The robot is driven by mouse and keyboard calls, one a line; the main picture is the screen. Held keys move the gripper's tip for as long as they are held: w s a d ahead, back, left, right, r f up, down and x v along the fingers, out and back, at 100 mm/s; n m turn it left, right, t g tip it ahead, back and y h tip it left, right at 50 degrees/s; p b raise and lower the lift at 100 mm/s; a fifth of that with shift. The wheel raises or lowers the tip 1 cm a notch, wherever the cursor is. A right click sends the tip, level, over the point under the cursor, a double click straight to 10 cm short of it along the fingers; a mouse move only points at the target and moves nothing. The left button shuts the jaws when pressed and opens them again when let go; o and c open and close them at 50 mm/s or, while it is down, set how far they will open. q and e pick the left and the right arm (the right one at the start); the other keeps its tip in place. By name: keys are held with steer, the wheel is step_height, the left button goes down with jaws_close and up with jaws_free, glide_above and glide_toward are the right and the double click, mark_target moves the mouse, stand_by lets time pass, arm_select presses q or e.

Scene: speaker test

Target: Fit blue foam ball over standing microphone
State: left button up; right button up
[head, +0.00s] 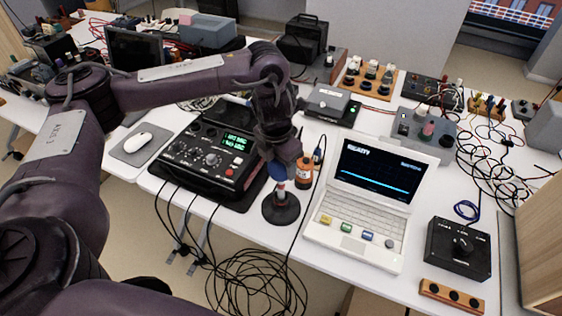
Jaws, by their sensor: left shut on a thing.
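My left gripper (280,162) reaches in from the left and points down. It is shut on the blue foam ball (278,173), which is mostly hidden by the fingers. The standing microphone (281,193) is right below the ball, on a round black base (281,210) near the table's front edge. Its upper end is just under the ball; I cannot tell whether they touch. My right gripper is not in view.
A black mixer-like unit (212,155) is on the left, and a white laptop (362,205) on the right. Black cables (255,282) hang in front of the table. Instruments and wires crowd the back.

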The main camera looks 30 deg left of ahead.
arm_select(q)
steer(key=shift+f, duration=0.45)
steer(key=o, duration=1)
steer(key=r, duration=0.2)
steer(key=r+p, duration=0.1)
steer(key=r, duration=0.2)
steer(key=s+r+p, duration=0.1)
steer(key=r, duration=0.1)
steer(key=shift+a+r, duration=0.15)
steer(key=shift+r, duration=0.25)
